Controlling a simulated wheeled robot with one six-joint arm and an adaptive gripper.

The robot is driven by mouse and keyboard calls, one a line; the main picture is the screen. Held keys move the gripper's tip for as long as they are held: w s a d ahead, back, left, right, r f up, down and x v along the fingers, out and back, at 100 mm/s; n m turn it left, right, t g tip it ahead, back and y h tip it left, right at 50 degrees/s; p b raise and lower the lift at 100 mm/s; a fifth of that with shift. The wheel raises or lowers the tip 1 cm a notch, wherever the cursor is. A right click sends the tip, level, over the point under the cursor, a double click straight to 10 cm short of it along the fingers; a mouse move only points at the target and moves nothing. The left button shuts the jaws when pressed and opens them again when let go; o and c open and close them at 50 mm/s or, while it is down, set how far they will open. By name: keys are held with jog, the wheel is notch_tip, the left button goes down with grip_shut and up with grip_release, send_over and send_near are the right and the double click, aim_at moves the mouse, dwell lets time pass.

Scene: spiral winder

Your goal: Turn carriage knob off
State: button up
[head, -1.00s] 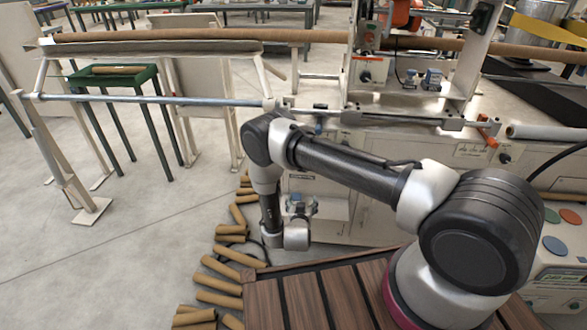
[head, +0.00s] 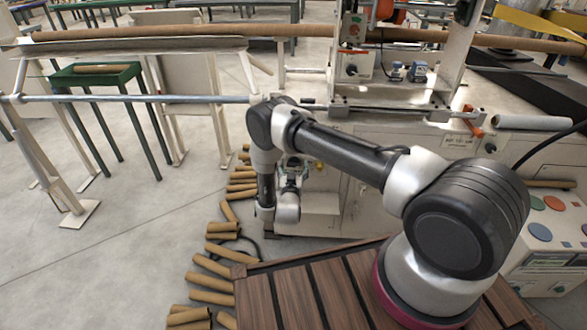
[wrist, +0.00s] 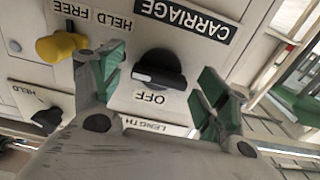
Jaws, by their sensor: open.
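The carriage knob (wrist: 160,70) is a black round knob with a raised grip bar, in the middle of the wrist view. The bar lies nearly level in the picture, with a white mark at its left end. The CARRIAGE label (wrist: 184,18) and the OFF label (wrist: 151,97) appear upside down, above and below the knob. My gripper (wrist: 162,65) is open, its green-padded fingers on either side of the knob with gaps showing. I cannot tell how far the fingertips are from the panel. I cannot make out the knob in the head view.
A yellow knob (wrist: 60,46) is close beside the left finger, by a HELD FREE label. Another black knob (wrist: 46,120) is lower left. In the head view, cardboard tubes (head: 212,268) lie on the floor and a slatted wooden deck (head: 285,300) is in front.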

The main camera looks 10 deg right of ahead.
jog(key=c, duration=1)
jog(key=shift+n, duration=8.9)
jog(key=o, duration=1)
